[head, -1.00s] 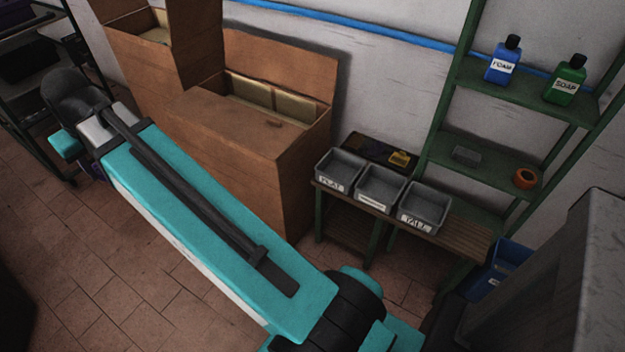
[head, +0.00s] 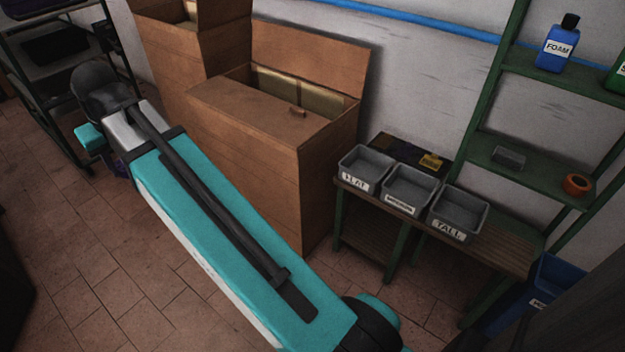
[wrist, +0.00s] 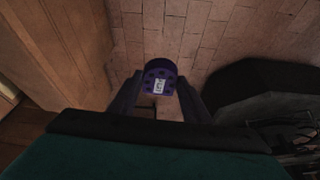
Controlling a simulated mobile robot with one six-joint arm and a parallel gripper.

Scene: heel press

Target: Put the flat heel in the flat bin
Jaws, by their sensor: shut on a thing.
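My gripper (wrist: 160,100) is shut on a small dark purple heel (wrist: 160,72) with a pale label, seen in the wrist view above the tiled floor. The label's writing is too small to read surely. In the head view the flat bin (head: 361,180), a grey open tray marked FLAT, is the leftmost of three bins on a low bench. It looks empty. My arm stretches from the lower middle to the upper left, well away from the bins, and its far end mostly hides the gripper.
The middle bin (head: 404,205) and the tall bin (head: 450,231) stand beside it on the bench (head: 505,250). A large open cardboard box (head: 250,150) stands between my arm and the bench. A green shelf (head: 520,75) holds bottles and an orange ring (head: 577,184).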

